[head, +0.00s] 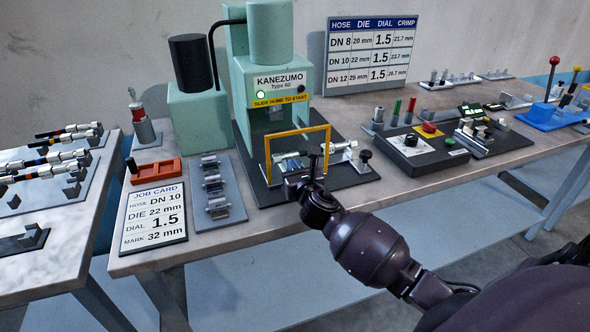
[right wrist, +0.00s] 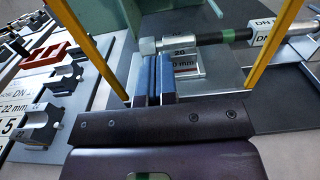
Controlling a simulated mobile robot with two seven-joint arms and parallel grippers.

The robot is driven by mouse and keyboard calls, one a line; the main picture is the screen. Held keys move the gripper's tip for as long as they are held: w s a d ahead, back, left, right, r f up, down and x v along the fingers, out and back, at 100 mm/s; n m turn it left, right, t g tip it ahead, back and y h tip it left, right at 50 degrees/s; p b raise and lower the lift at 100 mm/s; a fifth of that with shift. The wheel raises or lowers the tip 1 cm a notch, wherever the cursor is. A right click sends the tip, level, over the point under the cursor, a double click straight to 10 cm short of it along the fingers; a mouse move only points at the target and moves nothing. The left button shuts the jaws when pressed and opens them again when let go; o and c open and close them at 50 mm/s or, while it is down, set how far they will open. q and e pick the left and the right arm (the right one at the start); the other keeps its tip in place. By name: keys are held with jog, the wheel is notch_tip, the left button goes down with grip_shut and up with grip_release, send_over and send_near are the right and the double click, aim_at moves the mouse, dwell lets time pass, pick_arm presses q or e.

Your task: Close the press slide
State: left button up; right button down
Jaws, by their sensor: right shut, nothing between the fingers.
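The green press (head: 275,85) stands at the back of the bench, with a lit lamp and a "SLIDE HOME TO START" label. In front of its column a yellow frame (head: 296,129) stands upright over the dark base; its posts also show in the right wrist view (right wrist: 92,50). A hose (right wrist: 210,38) with a metal fitting lies across the press area behind the frame. Which part is the slide is not clear. My right gripper (head: 297,183) is shut and empty at the press front. Its blue fingertips (right wrist: 160,62) are close to the metal fitting; contact cannot be told.
A job card (head: 154,213), a red tray (head: 155,170) and a grey die rack (head: 215,189) lie left of the press. A black control box (head: 412,150) stands to the right. A side table (head: 60,215) with hoses is at the left.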

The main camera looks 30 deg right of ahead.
jog(key=b+x, duration=0.3)
jog(key=x, duration=1.2)
jog(key=shift+w+d+f, duration=0.2)
jog(key=shift+w+d, duration=0.05)
jog(key=shift+w, duration=0.1)
jog(key=shift+w+d+r, duration=0.1)
jog(key=shift+w+r, duration=0.05)
jog(key=shift+w, duration=0.35)
pick_arm(q)
notch_tip(320, 180, down, 3)
jog(key=shift+s+d+f, duration=0.1)
jog(key=shift+f, duration=0.05)
pick_arm(e)
jog(key=shift+r, duration=0.35)
